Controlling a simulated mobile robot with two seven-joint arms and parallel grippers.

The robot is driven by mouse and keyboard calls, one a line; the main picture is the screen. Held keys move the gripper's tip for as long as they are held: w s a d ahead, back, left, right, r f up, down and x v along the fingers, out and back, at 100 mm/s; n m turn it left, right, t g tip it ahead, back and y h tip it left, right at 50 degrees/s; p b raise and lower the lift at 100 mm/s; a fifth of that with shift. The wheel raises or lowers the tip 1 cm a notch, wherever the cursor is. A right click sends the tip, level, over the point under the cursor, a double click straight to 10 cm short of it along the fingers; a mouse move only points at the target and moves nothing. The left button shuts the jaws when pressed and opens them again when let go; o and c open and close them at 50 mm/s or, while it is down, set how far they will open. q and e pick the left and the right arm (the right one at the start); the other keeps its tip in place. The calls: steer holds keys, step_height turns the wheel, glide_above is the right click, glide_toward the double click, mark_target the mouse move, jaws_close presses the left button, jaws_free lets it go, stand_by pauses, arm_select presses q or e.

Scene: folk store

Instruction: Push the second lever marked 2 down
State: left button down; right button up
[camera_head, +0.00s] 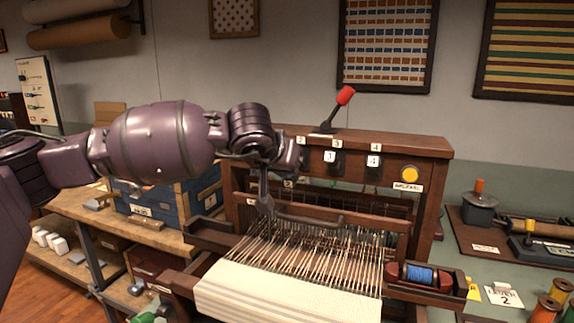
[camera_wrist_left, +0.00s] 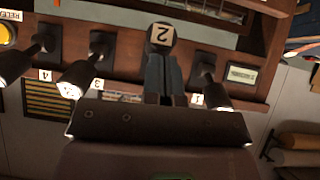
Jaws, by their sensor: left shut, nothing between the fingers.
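Lever 2, with a knob marked 2 (camera_head: 288,183), sits low on the wooden loom's front panel, below the height of its neighbours. In the left wrist view, which is upside down, its knob (camera_wrist_left: 162,35) is just beyond my fingertips. My left gripper (camera_wrist_left: 163,58) is shut and empty, with its fingertips at the knob; whether they touch cannot be told. In the head view my left wrist largely hides the gripper. Lever 3 (camera_head: 330,157) and lever 4 (camera_head: 373,161) stand higher to the right. Lever 1 (camera_wrist_left: 213,88) shows beside my fingers in the wrist view.
A yellow button (camera_head: 410,174) is at the panel's right end. A red-tipped lever (camera_head: 345,96) rises from the loom's top. Threads and cream cloth (camera_head: 285,295) lie below the panel. A blue spool (camera_head: 420,275) sits at the right.

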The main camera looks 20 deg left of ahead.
arm_select(q)
steer(key=shift+s+f, duration=0.1)
steer(key=shift+f, duration=0.7)
